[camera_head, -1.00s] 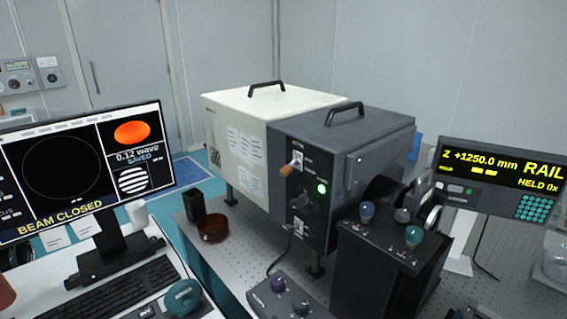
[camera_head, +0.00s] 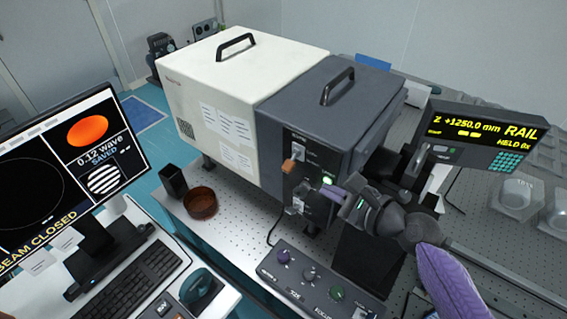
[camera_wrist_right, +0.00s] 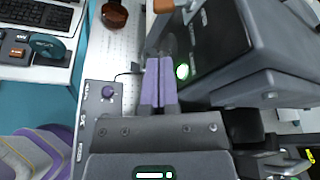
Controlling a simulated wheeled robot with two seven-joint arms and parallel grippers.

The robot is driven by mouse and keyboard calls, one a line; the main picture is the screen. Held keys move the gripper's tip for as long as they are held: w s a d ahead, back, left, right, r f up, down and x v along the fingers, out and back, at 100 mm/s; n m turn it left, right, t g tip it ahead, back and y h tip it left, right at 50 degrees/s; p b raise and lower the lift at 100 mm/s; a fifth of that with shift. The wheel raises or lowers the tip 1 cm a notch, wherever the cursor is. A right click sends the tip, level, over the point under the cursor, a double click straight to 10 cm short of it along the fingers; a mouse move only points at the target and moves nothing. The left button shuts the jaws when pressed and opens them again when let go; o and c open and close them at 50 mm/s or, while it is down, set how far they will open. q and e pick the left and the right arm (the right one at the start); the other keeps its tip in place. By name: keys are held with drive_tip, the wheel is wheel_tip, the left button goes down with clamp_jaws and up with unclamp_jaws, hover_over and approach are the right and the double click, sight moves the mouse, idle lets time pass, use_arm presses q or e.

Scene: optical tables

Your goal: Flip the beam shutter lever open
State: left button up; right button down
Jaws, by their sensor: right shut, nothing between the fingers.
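The beam shutter lever (camera_head: 289,166), with an orange-brown grip, sticks out from the dark front panel (camera_head: 273,135) of the housing and angles down. Its grip shows at the top edge of the right wrist view (camera_wrist_right: 163,5). My right gripper (camera_head: 328,192) has purple fingers and is shut and empty, to the right of the lever and a little below it, apart from it. Its closed fingers also show in the right wrist view (camera_wrist_right: 159,62), near the lit green button (camera_wrist_right: 182,71). The monitor (camera_head: 60,175) reads "BEAM CLOSED". My left gripper is not in view.
A control box with knobs (camera_head: 310,283) lies in front of the panel. A brown round dish (camera_head: 201,204) and a black open holder (camera_head: 173,181) stand to the left. A yellow-lettered display (camera_head: 485,135) stands at the right. Perforated tabletop between dish and control box is clear.

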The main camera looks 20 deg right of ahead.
sight(288, 166)
drive_tip(key=b+x, duration=0.1)
drive_tip(key=x, duration=0.8)
drive_tip(key=shift+w+a+f, duration=0.15)
drive_tip(key=shift+w, duration=0.1)
use_arm(q)
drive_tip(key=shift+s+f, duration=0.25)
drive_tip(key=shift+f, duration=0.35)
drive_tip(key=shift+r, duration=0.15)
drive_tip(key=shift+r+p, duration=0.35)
drive_tip(key=shift+p, duration=0.05)
use_arm(e)
drive_tip(key=shift+s+a+r, duration=0.1)
drive_tip(key=shift+r, duration=0.1)
